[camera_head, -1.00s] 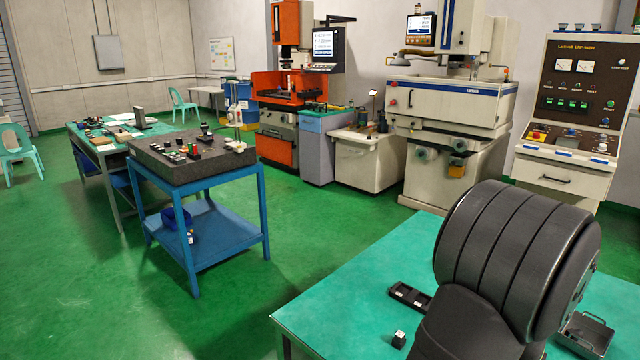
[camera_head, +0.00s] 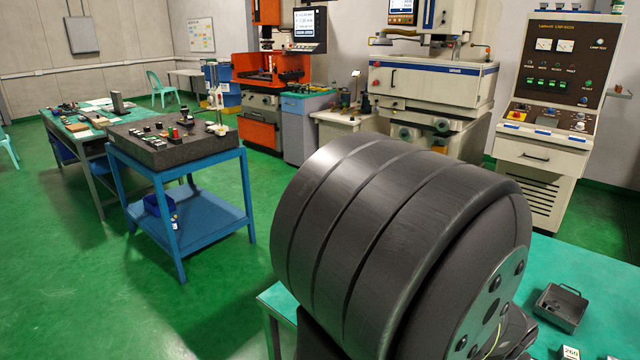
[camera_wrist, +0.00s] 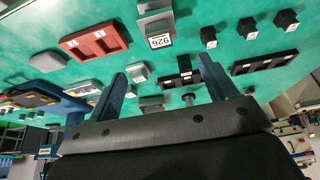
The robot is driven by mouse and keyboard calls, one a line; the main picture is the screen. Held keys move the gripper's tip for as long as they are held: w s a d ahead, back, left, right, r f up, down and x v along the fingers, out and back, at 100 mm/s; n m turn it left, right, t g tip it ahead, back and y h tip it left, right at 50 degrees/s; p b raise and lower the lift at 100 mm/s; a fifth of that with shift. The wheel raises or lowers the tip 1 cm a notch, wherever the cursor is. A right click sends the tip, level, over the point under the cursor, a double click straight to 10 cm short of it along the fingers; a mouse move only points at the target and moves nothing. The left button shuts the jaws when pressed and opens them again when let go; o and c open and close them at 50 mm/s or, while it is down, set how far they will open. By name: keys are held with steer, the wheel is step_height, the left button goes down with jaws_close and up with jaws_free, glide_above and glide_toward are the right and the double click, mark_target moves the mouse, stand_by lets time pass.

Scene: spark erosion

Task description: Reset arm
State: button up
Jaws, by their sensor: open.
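My gripper (camera_wrist: 163,85) shows in the wrist view with its two blue fingers spread wide and nothing held between them. Beyond the fingers is a green tabletop with small parts on it, seen tilted in this view. They include a red two-slot holder (camera_wrist: 95,41), a grey block with a number label (camera_wrist: 156,24) and a black slotted holder (camera_wrist: 264,62). In the head view a large dark link of my arm fills the front, and my gripper is not visible there.
In the head view, a green table (camera_head: 610,283) at the lower right holds a grey open tray (camera_head: 561,305) and a labelled block (camera_head: 570,353). A blue cart (camera_head: 178,230) with a dark top stands left. Machines and a control cabinet (camera_head: 560,75) line the back. Green floor is clear at lower left.

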steer(key=x, duration=1.1)
steer(key=shift+f, duration=0.4)
steer(key=r, duration=0.5)
steer(key=shift+s+d, duration=0.1)
steer(key=shift+s, duration=0.2)
steer(key=s+d+r, duration=0.1)
steer(key=s+r, duration=0.6)
steer(key=s, duration=0.4)
steer(key=w+d+f, duration=0.1)
steer(key=w+f, duration=0.1)
steer(key=w, duration=0.9)
steer(key=w+d+f, duration=0.2)
steer(key=w, duration=0.9)
steer(key=shift+w+d+f, duration=0.2)
steer(key=shift+w+f, duration=0.1)
steer(key=shift+o, duration=0.2)
steer(key=o, duration=0.4)
steer(key=shift+o, duration=0.2)
